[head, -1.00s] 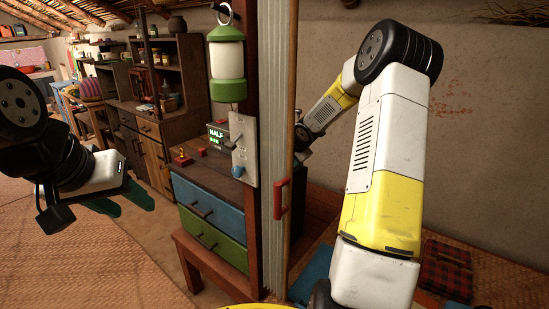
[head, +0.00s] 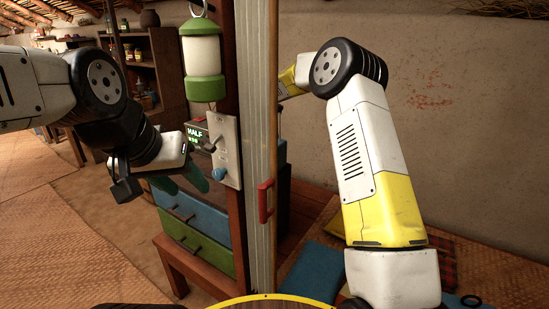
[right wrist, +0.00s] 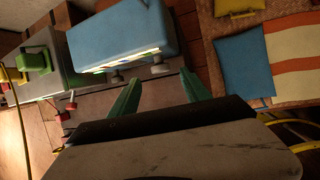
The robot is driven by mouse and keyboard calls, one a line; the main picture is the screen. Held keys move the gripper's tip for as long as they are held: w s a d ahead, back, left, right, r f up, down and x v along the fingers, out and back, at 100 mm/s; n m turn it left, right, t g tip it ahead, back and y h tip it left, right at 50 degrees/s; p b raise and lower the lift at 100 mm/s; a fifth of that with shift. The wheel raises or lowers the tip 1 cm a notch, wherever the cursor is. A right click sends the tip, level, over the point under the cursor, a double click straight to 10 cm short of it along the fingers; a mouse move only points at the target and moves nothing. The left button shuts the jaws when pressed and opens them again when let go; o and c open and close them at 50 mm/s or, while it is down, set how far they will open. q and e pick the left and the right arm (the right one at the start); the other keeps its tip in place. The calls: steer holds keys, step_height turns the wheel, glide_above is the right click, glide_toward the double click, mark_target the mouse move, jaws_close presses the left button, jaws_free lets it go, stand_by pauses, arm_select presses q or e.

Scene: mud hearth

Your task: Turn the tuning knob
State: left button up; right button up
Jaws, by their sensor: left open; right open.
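A blue radio-like box (right wrist: 118,32) with a coloured strip along its edge shows in the right wrist view. It has two grey knobs, one left (right wrist: 113,76) and one right (right wrist: 159,67); I cannot tell which is the tuning knob. My right gripper (right wrist: 160,92) is open, its green fingers spread just below the right knob and apart from it. My left gripper (head: 183,182) is open and empty, in front of the drawers beside the switch plate.
A metal plate (head: 226,150) with a lever and blue knob is on the post (head: 256,120), below a green lantern (head: 202,60). A red handle (head: 265,202) juts from the panel edge. Blue and green drawers (head: 195,215) stand behind my left gripper. Cushions lie right.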

mark_target(265, 160)
steer(key=x, duration=0.6)
steer(key=shift+w+f, duration=0.2)
steer(key=shift+f, duration=0.15)
jaws_close()
